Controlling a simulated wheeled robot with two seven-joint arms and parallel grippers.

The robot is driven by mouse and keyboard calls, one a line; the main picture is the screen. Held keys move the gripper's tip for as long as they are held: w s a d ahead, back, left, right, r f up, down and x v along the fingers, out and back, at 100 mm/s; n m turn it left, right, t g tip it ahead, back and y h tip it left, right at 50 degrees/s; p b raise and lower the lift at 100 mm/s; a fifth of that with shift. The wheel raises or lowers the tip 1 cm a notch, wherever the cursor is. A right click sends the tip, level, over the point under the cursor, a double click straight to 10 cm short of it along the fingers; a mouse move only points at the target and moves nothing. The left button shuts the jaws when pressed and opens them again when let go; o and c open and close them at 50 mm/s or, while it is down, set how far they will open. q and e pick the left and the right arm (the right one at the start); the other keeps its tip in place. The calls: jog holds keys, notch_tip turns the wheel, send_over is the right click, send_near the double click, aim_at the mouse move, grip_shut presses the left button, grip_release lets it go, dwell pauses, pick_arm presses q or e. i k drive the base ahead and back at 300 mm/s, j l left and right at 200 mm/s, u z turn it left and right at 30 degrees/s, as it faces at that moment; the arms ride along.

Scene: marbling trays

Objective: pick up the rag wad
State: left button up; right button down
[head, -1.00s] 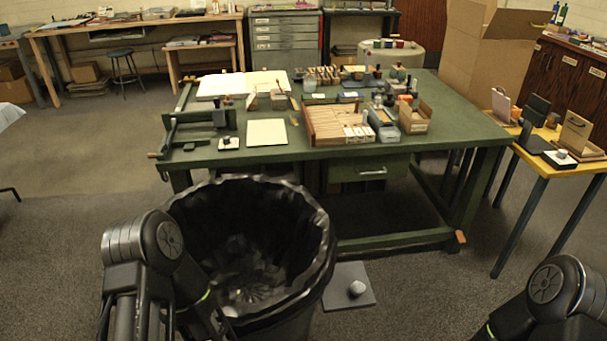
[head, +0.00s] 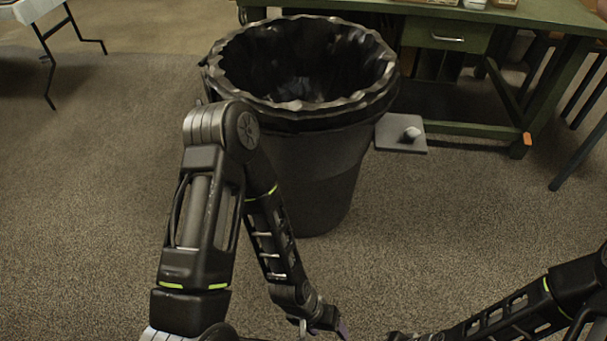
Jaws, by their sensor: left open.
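I see nothing that I can clearly name as the rag wad. A small pale rounded lump (head: 411,133) sits on a flat grey plate (head: 392,145) to the right of the bin; I cannot tell if it is the wad. My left gripper (head: 322,326) is low at the bottom edge, in front of the bin and well apart from the lump. It is open, with its fingertips partly cut off by the frame. My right gripper (head: 400,336) barely shows at the bottom edge, and its jaws are not clear.
A large black bin (head: 315,165) with a crumpled liner stands ahead, partly behind my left arm. A green workbench (head: 540,12) stands behind it, with a drawer and a low rail. A white table (head: 38,8) is far left. Carpet (head: 470,215) is clear at the right.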

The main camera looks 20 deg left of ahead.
aim_at(411, 134)
jog(key=i+l, duration=0.65)
jog(key=i, duration=0.15)
jog(key=i+l, duration=0.7)
jog(key=i+z, duration=0.05)
